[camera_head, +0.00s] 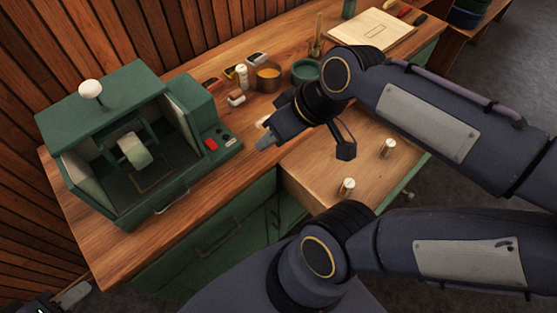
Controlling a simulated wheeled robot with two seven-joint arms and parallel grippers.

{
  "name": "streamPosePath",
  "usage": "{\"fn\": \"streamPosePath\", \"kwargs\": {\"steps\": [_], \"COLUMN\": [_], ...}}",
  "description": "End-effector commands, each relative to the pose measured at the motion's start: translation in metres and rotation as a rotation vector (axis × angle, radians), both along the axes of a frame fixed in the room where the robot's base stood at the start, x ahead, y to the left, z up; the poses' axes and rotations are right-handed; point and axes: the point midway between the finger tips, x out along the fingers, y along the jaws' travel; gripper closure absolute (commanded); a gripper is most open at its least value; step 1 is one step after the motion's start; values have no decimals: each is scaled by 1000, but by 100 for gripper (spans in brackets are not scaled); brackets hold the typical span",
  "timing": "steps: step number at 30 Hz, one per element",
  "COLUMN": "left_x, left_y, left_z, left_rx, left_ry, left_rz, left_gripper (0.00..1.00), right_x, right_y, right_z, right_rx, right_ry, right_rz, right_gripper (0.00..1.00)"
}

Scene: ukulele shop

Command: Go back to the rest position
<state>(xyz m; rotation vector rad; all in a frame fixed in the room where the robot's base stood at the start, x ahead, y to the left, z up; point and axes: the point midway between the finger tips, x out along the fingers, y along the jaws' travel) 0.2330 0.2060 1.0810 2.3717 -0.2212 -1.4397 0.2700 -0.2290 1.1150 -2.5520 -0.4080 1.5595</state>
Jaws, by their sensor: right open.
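My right gripper (305,147) is at the centre, over the worktop's front edge and the open drawer. Its two fingers are spread wide, with nothing seen between them. My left gripper (74,295) shows only in part at the bottom left corner, with one grey fingertip in sight. The rest of it is cut off by the picture edge, so I cannot tell how its jaws stand.
A green machine (85,118) with a white knob stands on the wooden worktop (103,258). An open drawer (318,178) holds two small white-topped cylinders (388,149). Bottles and bowls (305,72) and a pale board (372,30) are further back.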

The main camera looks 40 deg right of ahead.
Motion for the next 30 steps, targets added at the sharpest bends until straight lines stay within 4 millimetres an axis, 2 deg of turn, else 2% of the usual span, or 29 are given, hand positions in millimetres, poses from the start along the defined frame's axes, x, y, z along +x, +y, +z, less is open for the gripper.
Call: {"fn": "streamPosePath", "kwargs": {"steps": [1, 3, 6, 26, 27, 30], "left_x": [0, 0, 0, 0, 0, 0], "left_y": [0, 0, 0, 0, 0, 0], "left_z": [0, 0, 0, 0, 0, 0], "left_rx": [0, 0, 0, 0, 0, 0], "left_ry": [0, 0, 0, 0, 0, 0], "left_rz": [0, 0, 0, 0, 0, 0], "left_gripper": [64, 64, 64, 64, 64, 64], "right_x": [-15, -27, -36, -38, -38, -37], "right_y": [8, 16, 22, 23, 23, 23], "right_z": [-11, -22, -31, -33, -33, -33], "right_rx": [43, 93, 132, 141, 141, 141], "right_ry": [5, 16, 26, 32, 32, 32], "right_rz": [-69, -144, -203, -217, -217, -217], "right_gripper": [59, 59, 59, 59, 64, 64]}}
